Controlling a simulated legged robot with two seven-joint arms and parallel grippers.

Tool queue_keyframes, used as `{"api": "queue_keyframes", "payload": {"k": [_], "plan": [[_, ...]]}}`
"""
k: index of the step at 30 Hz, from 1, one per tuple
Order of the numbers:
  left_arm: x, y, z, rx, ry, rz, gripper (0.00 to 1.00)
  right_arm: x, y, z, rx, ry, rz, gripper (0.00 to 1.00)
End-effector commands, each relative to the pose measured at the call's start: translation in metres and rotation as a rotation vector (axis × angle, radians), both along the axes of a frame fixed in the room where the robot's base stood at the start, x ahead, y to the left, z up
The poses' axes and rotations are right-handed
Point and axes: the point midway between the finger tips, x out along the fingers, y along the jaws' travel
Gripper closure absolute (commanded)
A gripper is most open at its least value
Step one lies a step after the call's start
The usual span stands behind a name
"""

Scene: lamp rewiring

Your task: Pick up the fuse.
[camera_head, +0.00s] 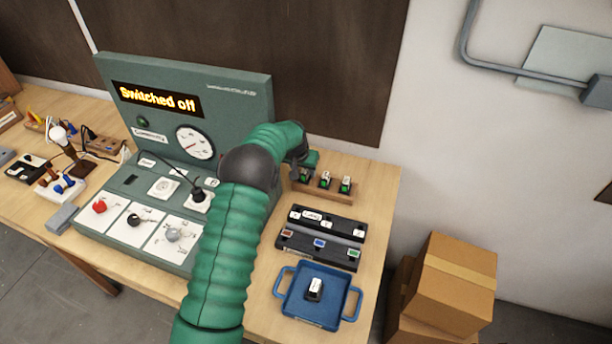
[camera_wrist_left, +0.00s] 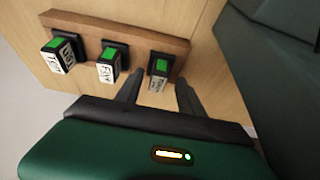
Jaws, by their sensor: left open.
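A wooden rack (camera_head: 335,194) at the back right of the table holds three upright fuses with green tops, white labels and dark bases. The middle fuse (camera_head: 325,179) and right fuse (camera_head: 345,184) show clearly in the head view. My left gripper (camera_wrist_left: 158,92) is open, its two dark fingers pointing at the rack. In the left wrist view the fuse nearest to it (camera_wrist_left: 159,69) stands between and just beyond the fingertips. The other two fuses (camera_wrist_left: 109,63) (camera_wrist_left: 61,52) are farther left. Another small black-and-white block (camera_head: 314,289), possibly a fuse, lies in the blue tray.
The green test panel (camera_head: 120,70) reads "Switched off" and stands left of my arm. A black holder (camera_head: 318,250) with coloured labels and the blue tray (camera_head: 282,295) are in front of the rack. Cardboard boxes (camera_head: 455,280) stand right of the table.

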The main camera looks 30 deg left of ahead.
Motion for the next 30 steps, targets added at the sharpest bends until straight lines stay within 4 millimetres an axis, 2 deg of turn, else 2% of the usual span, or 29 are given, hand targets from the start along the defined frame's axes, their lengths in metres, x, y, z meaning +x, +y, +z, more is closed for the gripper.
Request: {"api": "queue_keyframes", "payload": {"k": [2,8,19,30], "plan": [[0.0029,-0.0010,-0.0066,0.000,0.001,-0.001,0.55,-0.0001,0.0002,0.0021,0.000,0.000,0.001,0.35],[0.0040,-0.0019,-0.0089,0.003,0.002,-0.001,0.55,-0.0001,0.0002,0.0013,0.000,0.000,0.001,0.35],[0.0039,-0.0032,-0.0078,0.001,0.000,-0.002,1.00,-0.0001,0.0001,0.0014,0.000,0.000,0.000,0.35],[0.0049,-0.0039,-0.0035,0.002,-0.002,-0.003,1.00,-0.0001,0.0002,-0.0005,0.000,0.000,0.000,0.35]]}}
